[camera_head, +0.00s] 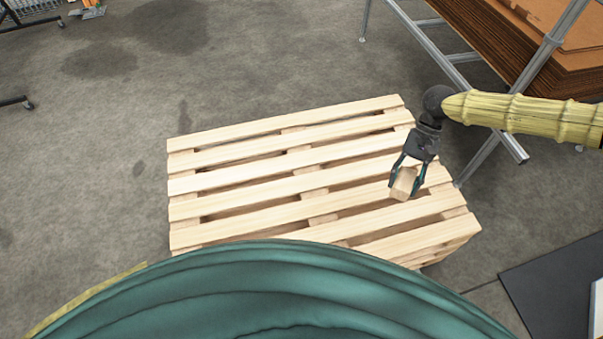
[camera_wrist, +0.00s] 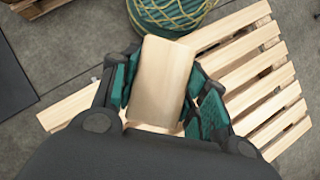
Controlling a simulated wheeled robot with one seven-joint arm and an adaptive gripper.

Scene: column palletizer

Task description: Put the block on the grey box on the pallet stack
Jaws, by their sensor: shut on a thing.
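A light wooden block (camera_head: 403,185) is held between the fingers of my gripper (camera_head: 407,178), over the right part of the pallet stack. In the wrist view the block (camera_wrist: 160,80) fills the space between the green-padded fingers of my gripper (camera_wrist: 160,100). The pallet stack (camera_head: 240,173) is pale slatted wood and its top looks bare apart from the held block. It also shows in the wrist view (camera_wrist: 262,75). I cannot tell how high the block is above the slats. No grey box is clearly seen in either view.
A metal rack (camera_head: 545,50) with brown cardboard sheets (camera_head: 500,45) stands at the upper right, close to my arm. A dark mat (camera_head: 555,280) lies on the floor at the lower right. A wheeled stand (camera_head: 40,22) is at the upper left.

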